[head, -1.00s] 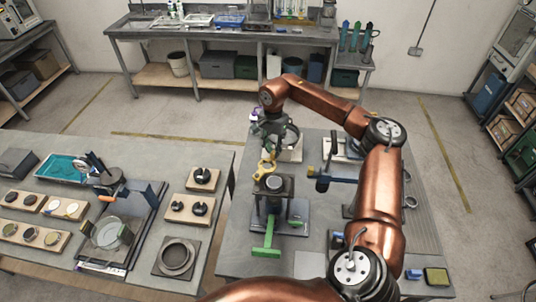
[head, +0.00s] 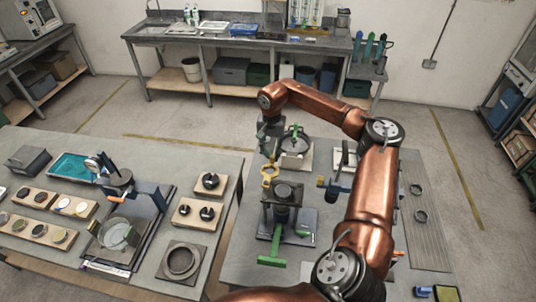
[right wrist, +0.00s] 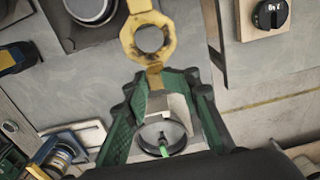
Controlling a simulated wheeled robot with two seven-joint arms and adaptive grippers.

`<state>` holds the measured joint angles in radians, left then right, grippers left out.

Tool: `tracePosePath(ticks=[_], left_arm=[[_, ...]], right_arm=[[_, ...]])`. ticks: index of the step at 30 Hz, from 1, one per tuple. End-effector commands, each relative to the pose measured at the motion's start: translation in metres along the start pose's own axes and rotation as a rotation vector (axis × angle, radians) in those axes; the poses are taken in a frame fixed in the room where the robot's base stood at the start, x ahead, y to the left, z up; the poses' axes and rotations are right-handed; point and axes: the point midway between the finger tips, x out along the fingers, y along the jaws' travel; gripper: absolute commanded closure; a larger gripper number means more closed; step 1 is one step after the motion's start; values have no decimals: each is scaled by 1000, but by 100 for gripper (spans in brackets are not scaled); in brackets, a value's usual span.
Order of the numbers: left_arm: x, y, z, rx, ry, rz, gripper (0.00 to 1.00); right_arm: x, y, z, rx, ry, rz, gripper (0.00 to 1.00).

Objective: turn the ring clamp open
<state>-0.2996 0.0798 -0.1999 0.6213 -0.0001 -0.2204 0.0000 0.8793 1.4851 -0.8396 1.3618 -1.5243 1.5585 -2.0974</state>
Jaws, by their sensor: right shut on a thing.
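A grey ring with a green lever (head: 296,146), which looks like the ring clamp, sits on a pale base on the right-hand table. In the right wrist view the ring (right wrist: 143,140) shows beyond and between my fingers, its green lever across it. My right gripper (head: 268,157) hangs just left of it in the head view. Its green fingers (right wrist: 155,74) are shut on a yellow handle with a ring-shaped end (right wrist: 129,40), which also shows below the gripper in the head view (head: 270,170). Whether the yellow piece touches anything is unclear. My left gripper is out of view.
A dark stand (head: 283,190) with a green T-shaped handle (head: 272,252) is close in front of the gripper. A left-hand table holds a grey flanged ring (head: 181,262) and wooden blocks with black knobs (head: 210,184). A gap separates the tables.

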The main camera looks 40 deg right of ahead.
Motion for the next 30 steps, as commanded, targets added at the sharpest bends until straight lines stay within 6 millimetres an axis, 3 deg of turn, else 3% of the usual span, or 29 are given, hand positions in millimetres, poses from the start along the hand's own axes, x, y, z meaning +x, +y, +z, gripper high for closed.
tracePosePath(ticks=[7,8,11,23,30], left_arm=[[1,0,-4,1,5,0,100],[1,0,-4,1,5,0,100],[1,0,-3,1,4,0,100],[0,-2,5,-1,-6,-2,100],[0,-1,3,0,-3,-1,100]], right_arm=[[6,4,-1,-1,0,14,100],[6,3,-1,-1,0,14,75],[5,3,-1,0,0,13,68],[-1,0,0,-1,1,3,67],[-36,-1,-1,0,3,0,67]])
